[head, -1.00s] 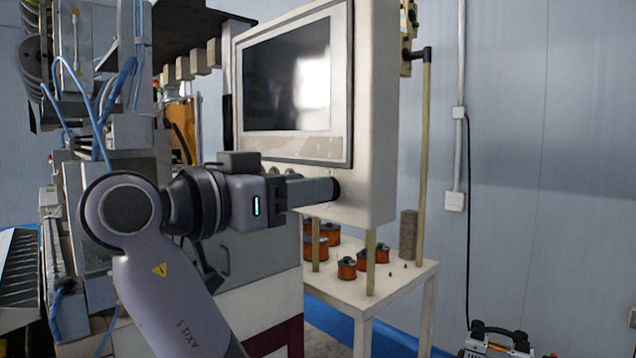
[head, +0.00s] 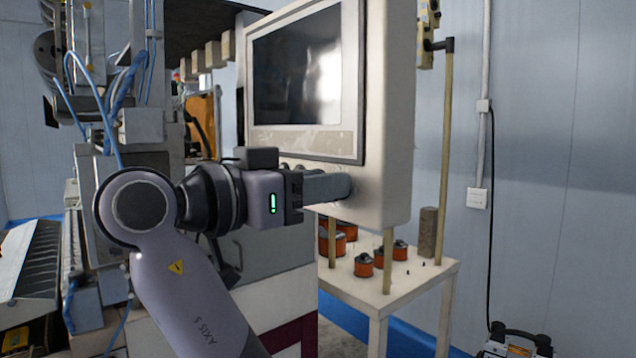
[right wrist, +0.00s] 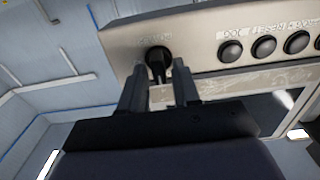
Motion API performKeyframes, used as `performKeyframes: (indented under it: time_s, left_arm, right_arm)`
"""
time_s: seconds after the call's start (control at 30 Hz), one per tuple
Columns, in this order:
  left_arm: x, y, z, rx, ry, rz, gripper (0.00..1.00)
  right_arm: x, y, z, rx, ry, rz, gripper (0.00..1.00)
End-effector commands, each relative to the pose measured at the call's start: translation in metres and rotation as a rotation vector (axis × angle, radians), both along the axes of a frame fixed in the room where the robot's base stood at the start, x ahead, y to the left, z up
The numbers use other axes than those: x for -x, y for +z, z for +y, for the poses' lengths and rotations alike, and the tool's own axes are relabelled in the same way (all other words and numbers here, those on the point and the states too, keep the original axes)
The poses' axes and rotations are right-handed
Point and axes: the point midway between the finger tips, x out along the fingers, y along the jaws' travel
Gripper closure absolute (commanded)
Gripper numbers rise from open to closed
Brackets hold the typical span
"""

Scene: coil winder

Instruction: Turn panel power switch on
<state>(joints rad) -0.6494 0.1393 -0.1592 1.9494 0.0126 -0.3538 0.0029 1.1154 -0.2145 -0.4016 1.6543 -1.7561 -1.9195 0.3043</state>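The panel power switch (right wrist: 158,62) is a black knob at the end of a row of controls on the light panel (right wrist: 205,38), seen in the right wrist view. My right gripper (right wrist: 159,68) is open, with one finger on each side of the switch and narrow gaps visible. I cannot tell whether either finger touches it. In the head view, my right gripper (head: 345,187) reaches the lower right of the panel housing (head: 388,110) under the dark screen (head: 298,72). It hides the switch there. My left gripper is not in view.
Round black push buttons (right wrist: 231,50) line the panel beside the switch. A white table (head: 432,278) with orange spools (head: 364,265) stands below the panel. The winder machine (head: 142,125) is close on the left.

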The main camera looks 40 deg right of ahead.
Motion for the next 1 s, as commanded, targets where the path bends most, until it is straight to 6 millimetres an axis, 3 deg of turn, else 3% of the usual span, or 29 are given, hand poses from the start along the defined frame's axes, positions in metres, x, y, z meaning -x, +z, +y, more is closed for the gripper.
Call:
performKeyframes:
  time_s: [0.03,0.07,0.1,0.57,0.8,1.0]
  left_arm:
    - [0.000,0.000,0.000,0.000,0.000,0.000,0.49]
    - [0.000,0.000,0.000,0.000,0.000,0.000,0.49]
    - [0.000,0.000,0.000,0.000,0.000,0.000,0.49]
    - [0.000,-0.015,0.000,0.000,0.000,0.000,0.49]
    - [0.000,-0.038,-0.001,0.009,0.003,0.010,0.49]
    - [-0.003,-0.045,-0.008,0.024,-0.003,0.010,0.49]
  right_arm:
    - [0.000,0.000,0.000,0.000,0.000,0.000,0.87]
    - [0.000,0.000,0.000,0.000,0.000,0.000,0.96]
    - [0.000,0.000,0.000,0.000,0.000,0.000,1.00]
    - [0.001,-0.003,0.000,-0.007,0.001,-0.091,1.00]
    - [0.002,-0.004,0.000,-0.021,0.002,-0.274,1.00]
    - [0.004,-0.004,0.000,-0.036,0.001,-0.464,1.00]
